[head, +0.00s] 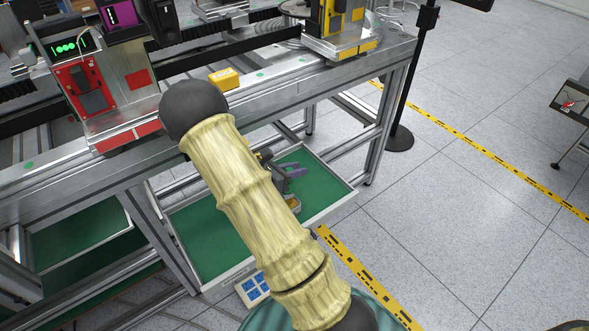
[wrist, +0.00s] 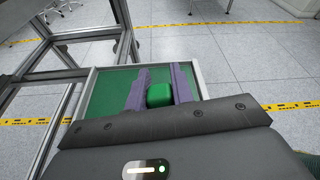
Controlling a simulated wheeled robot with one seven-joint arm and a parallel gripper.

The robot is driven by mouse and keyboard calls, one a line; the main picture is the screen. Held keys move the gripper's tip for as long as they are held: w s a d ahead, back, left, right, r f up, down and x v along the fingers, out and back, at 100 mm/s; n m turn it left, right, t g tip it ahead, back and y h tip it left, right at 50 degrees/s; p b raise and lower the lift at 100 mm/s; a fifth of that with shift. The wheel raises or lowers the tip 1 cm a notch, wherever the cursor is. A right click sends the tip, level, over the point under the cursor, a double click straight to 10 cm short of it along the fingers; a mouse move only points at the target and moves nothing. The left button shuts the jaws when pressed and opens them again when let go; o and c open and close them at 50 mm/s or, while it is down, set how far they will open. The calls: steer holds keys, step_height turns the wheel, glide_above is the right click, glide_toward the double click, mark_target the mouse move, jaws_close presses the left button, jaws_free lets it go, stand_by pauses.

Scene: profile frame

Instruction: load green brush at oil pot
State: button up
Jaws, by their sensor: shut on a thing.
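In the wrist view, my gripper (wrist: 160,75) has its two purple fingers on either side of a green block-like piece (wrist: 159,95), which I take to be the green brush. It is held between the fingers, and its lower part is hidden behind the dark gripper body. In the head view, my gripper (head: 291,171) shows over the green-floored tray (head: 215,235), partly hidden by my sleeved arm. The brush cannot be made out there. A small orange-yellow thing (head: 292,203) shows beside my arm near the gripper; I cannot tell whether it is the oil pot.
The tray's pale rim (head: 330,207) sticks out under the metal bench frame (head: 280,98). On the bench are a yellow box (head: 223,79), a red-fronted machine (head: 90,90) and a yellow machine (head: 338,25). A dark post (head: 405,85) stands at right. Open tiled floor lies beyond.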

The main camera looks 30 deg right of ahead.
stand_by(0.4)
step_height(320, 180, up, 7)
steer(key=p, duration=0.6)
stand_by(0.3)
stand_by(0.8)
